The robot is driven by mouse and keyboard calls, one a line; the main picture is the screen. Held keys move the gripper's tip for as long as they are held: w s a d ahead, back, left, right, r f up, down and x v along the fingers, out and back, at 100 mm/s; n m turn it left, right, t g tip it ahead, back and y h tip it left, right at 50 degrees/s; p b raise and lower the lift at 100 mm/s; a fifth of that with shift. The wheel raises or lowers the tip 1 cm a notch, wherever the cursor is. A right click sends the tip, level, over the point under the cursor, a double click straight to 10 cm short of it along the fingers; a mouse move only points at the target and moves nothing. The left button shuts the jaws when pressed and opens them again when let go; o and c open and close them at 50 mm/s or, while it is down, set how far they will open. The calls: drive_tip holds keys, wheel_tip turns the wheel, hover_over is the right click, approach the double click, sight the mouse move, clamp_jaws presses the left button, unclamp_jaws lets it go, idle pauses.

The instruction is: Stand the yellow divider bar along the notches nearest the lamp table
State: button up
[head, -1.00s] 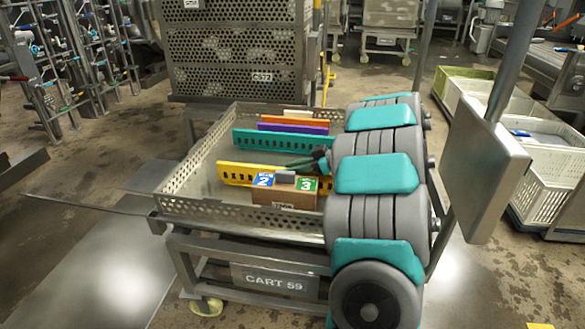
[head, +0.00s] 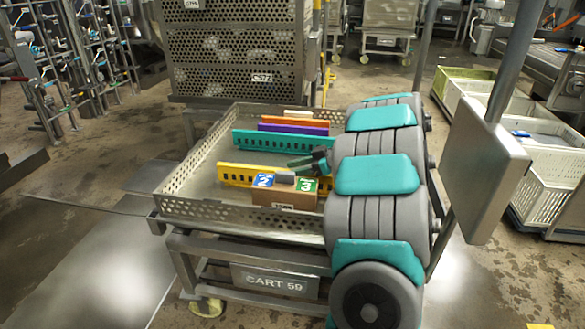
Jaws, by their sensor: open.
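The yellow divider bar (head: 236,176), with a row of slots, stands on edge across the front part of the perforated metal tray (head: 170,207). Its right part is partly hidden behind a small brown box and my arm. My gripper (head: 298,163) is just behind the bar, toward the teal bar, small and partly hidden by my own arm. It is open and looks empty, apart from the yellow bar. The tray's notches are too small to make out. I cannot pick out a lamp table.
A slotted teal bar (head: 270,143) stands farther back, with purple (head: 292,128), orange (head: 300,120) and cream (head: 297,113) bars behind it. The brown box (head: 284,198) carries blue and green labelled blocks. The tray's left side is bare. White crates (head: 530,185) stand right.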

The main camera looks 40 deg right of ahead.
drive_tip(key=b+v, duration=0.1)
drive_tip(key=v, duration=0.6)
drive_tip(key=shift+s, duration=0.2)
drive_tip(key=shift+d+r, duration=0.1)
idle(0.5)
